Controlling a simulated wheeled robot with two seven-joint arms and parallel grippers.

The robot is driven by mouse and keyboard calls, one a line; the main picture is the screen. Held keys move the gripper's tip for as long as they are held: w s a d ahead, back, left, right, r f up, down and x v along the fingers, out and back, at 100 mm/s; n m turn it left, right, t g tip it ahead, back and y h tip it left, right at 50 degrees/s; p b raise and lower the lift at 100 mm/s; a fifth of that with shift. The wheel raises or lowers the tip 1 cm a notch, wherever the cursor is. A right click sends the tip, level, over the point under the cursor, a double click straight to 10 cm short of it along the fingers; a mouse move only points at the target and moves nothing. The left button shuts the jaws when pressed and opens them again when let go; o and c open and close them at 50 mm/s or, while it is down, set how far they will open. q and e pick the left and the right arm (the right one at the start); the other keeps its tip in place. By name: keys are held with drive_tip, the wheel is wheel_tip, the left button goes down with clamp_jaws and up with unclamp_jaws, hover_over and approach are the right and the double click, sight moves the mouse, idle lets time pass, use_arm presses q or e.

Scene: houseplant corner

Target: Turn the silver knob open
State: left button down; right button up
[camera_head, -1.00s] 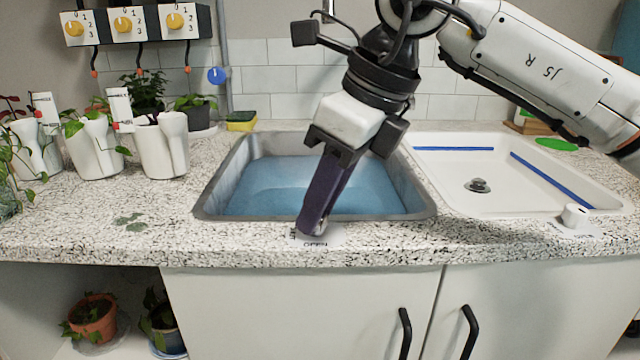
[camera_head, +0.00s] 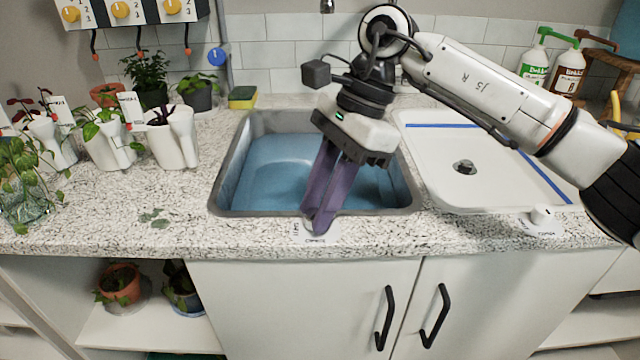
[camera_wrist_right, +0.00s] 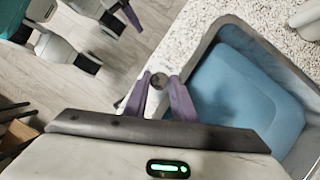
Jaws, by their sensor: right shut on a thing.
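The silver knob (camera_wrist_right: 158,80) sits between the purple fingertips of my right gripper (camera_wrist_right: 160,86) in the right wrist view. In the head view my right gripper (camera_head: 314,222) points down at the sink's front edge, shut on the knob, and its fingers hide most of it. The knob's white label plate (camera_head: 316,238) lies on the counter under the fingertips, its lettering partly covered. My left gripper is out of the head view; a purple finger that seems to be its own (camera_wrist_right: 132,17) shows at the top left of the wrist view.
The basin (camera_head: 285,185) behind the knob holds blue water. A white sink (camera_head: 440,165) with a drain and blue strips is to the right, with a white knob (camera_head: 541,214) at its front. White planters (camera_head: 170,140) stand left. Cupboard doors (camera_head: 300,300) are below.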

drive_tip(key=shift+a+r+n+g+p, duration=0.1)
drive_tip(key=shift+r+n+g+p, duration=0.15)
drive_tip(key=shift+n+p, duration=0.45)
drive_tip(key=shift+w+f+n+g+h+p, duration=0.15)
drive_tip(key=shift+n+g+h+p, duration=0.2)
drive_tip(key=shift+n, duration=0.95)
drive_tip(key=shift+f+h, duration=0.1)
drive_tip(key=shift+h, duration=0.15)
drive_tip(key=o, duration=1)
drive_tip(key=shift+o, duration=0.3)
